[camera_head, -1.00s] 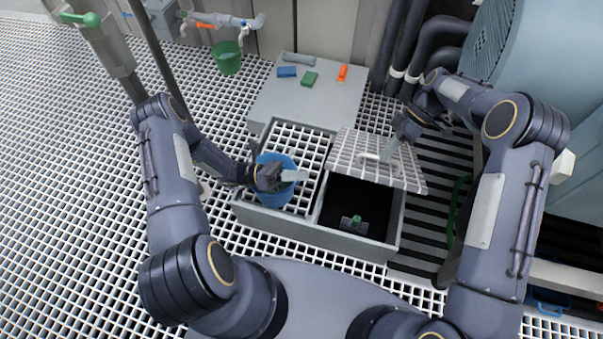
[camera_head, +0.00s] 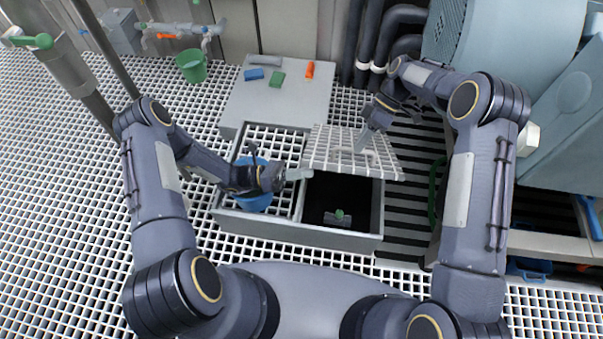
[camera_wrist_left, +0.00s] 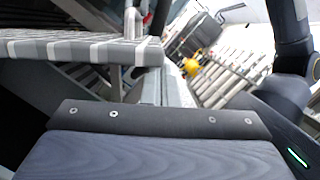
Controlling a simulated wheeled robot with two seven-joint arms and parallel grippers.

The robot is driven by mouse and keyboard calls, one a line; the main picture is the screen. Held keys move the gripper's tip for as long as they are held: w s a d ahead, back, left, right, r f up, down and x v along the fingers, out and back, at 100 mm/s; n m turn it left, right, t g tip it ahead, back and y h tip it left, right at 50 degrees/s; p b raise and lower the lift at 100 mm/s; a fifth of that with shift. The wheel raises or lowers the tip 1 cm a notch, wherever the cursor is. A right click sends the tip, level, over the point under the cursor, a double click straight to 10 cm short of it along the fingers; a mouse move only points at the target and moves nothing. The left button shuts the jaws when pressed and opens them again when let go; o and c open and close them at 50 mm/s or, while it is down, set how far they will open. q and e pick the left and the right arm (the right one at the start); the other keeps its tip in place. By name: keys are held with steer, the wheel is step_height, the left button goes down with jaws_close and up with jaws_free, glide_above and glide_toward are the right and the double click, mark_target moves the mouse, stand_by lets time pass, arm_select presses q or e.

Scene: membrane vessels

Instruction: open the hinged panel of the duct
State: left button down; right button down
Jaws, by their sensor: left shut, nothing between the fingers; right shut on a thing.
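The hinged panel (camera_head: 325,150) is a light grating lid, raised and tilted over the right compartment of the grey duct (camera_head: 300,233). The dark opening below it shows, with a small green-knobbed fitting (camera_head: 338,217) inside. In the left wrist view the panel's edge (camera_wrist_left: 70,48) shows close by at upper left.
A blue bucket (camera_head: 252,202) stands on the left grating, partly behind my left gripper. A grey box (camera_head: 275,103) behind carries blue, green and orange pieces. A green bucket (camera_head: 192,66) hangs at the back left. Dark pipes (camera_head: 400,15) and a large blue-grey housing (camera_head: 495,45) bound the right.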

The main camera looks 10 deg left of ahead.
arm_select(q)
steer(key=shift+w+r, duration=0.5)
steer(key=shift+r, duration=0.2)
arm_select(e)
steer(key=shift+w+f, duration=0.3)
arm_select(q)
steer(key=shift+w+r, duration=0.2)
steer(key=shift+r, duration=0.05)
arm_select(e)
steer(key=shift+s+f, duration=0.1)
steer(key=shift+f, duration=0.05)
arm_select(q)
steer(key=shift+f, duration=0.1)
arm_select(e)
steer(key=c, duration=1.5)
jaws_free()
steer(key=shift+o, duration=0.2)
steer(key=shift+r, duration=0.2)
